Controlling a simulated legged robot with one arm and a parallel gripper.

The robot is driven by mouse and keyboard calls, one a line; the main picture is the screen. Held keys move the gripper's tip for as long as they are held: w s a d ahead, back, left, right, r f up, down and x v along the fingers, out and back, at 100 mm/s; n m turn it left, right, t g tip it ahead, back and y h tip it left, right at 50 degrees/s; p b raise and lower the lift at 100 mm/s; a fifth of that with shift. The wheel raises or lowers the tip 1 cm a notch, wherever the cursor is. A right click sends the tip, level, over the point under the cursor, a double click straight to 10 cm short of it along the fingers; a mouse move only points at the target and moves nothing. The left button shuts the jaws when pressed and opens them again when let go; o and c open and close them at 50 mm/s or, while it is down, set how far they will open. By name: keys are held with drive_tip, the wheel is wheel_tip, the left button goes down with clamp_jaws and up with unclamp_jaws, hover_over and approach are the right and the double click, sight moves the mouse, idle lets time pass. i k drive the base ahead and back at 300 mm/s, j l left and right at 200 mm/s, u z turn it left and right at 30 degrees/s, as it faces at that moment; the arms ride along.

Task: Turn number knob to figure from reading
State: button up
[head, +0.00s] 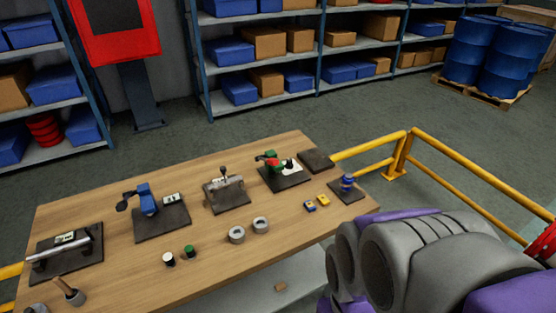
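No part can be made out for certain as the number knob, and no figures are legible at this size. A blue device (146,200) stands on a dark plate with a small pale label or display (172,198) beside it. A green and red device (270,161) with a black knob-like part (289,163) on a white face stands on another dark plate farther right. A small blue part (347,183) stands upright on a small plate at the right end. My grey and purple arm fills the lower right; my gripper is not in view.
The wooden table (110,231) also holds a metal bar fixture (60,252), a grey device (224,189), two grey rings (237,235), and small loose blocks (310,206). Yellow railing (470,172) runs behind and to the right. Shelves and blue barrels (470,48) stand beyond open floor.

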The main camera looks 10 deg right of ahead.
sight(290, 164)
drive_tip(key=i+l+u, duration=0.1)
drive_tip(key=u, duration=0.25)
drive_tip(key=i+l+u, duration=0.45)
drive_tip(key=u, duration=0.25)
